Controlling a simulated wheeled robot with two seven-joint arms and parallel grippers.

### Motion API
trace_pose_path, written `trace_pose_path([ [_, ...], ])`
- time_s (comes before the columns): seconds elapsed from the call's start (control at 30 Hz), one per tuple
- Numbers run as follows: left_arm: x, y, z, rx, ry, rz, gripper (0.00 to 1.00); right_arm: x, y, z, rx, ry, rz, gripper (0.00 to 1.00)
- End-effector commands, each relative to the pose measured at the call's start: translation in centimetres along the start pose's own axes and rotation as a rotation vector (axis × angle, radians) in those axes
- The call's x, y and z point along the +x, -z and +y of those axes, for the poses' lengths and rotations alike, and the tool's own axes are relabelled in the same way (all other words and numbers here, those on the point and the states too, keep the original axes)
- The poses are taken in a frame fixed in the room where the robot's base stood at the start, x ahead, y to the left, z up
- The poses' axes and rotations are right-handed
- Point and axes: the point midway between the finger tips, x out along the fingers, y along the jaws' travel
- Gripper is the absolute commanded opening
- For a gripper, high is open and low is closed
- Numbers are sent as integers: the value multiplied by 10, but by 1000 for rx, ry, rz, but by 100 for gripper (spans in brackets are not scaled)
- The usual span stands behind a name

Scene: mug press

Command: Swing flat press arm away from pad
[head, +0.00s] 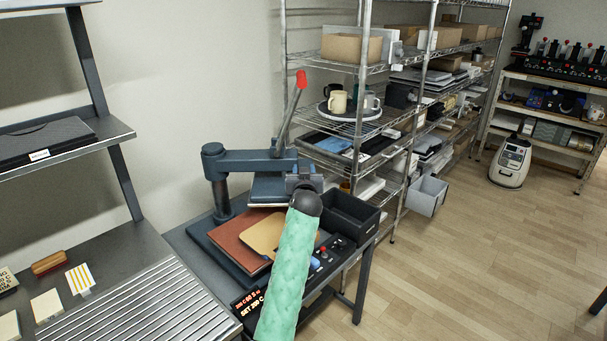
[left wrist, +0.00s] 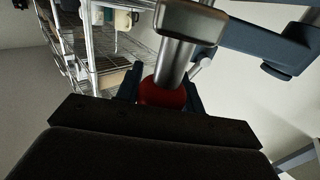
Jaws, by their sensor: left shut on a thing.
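The flat press has a dark blue swing arm (head: 250,161) running from its round post (head: 219,182) at the left. A flat dark platen (head: 268,189) hangs under the arm, above the back part of the brown pad (head: 232,237). A tan piece (head: 262,236) lies on the pad. A lever with a red grip (head: 301,80) rises from the arm. My left gripper (head: 304,181) is at the arm's right end, partly hidden by my wrist. In the left wrist view its fingers are shut on a red knob (left wrist: 163,95) below a metal cylinder (left wrist: 178,60).
A black open bin (head: 352,214) and a control panel (head: 325,258) sit right of the pad. A wire shelf (head: 365,68) with mugs and boxes stands behind. A grey workbench (head: 118,264) is at the left. The wooden floor (head: 470,260) at right is clear.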

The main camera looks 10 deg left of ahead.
Motion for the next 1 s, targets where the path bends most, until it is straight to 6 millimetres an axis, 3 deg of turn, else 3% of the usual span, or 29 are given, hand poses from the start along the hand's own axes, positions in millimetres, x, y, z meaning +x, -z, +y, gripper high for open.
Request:
trace_pose_path([
  [0.3,2,1,-6,2,8,1,0,0,0,0,0,0,0,36],
  [0.33,2,1,-6,2,8,1,44,0,0,0,0,0,0,36],
  [0.4,1,1,-6,2,7,1,57,0,0,1,-1,-1,0,36],
  [0.43,1,1,-5,2,7,1,60,0,0,1,-2,-2,0,36],
  [1.0,1,0,-4,1,2,0,60,0,3,0,0,0,5,36],
])
